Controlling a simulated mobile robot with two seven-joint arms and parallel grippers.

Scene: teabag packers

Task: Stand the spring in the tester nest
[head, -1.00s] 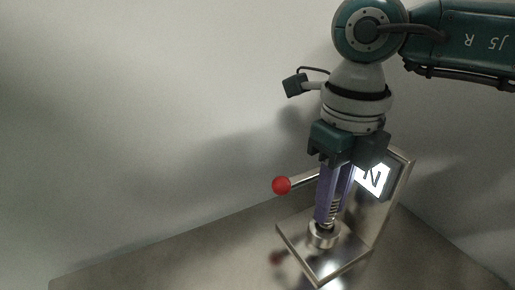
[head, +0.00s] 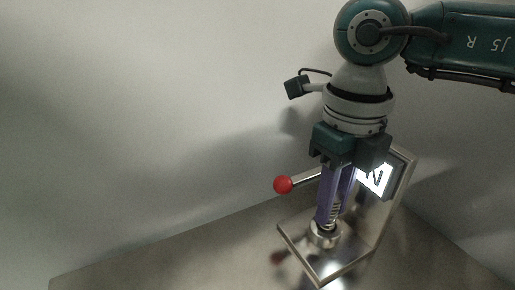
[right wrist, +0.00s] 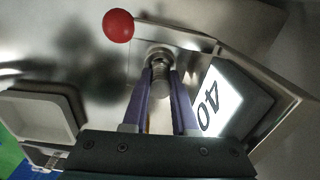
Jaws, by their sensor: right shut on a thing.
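My right gripper (head: 330,222) points down over the tester (head: 322,269), its two purple fingers shut on a thin metal coil spring (head: 336,212). The spring is upright, and its lower end is at the round metal nest (head: 325,238) on the tester's base plate. In the right wrist view the spring (right wrist: 158,70) shows between the fingertips (right wrist: 160,73), in line with the nest ring (right wrist: 160,54). I cannot tell whether the spring's foot rests on the nest floor. The fingers partly hide the spring. My left gripper is not in view.
A lever with a red ball knob (head: 283,184) sticks out left of the fingers. A lit display (head: 375,178) is on the tester's upright, close to the right of the gripper. In the right wrist view a pale tray (right wrist: 40,115) lies at left. The tabletop (head: 190,262) left of the tester is clear.

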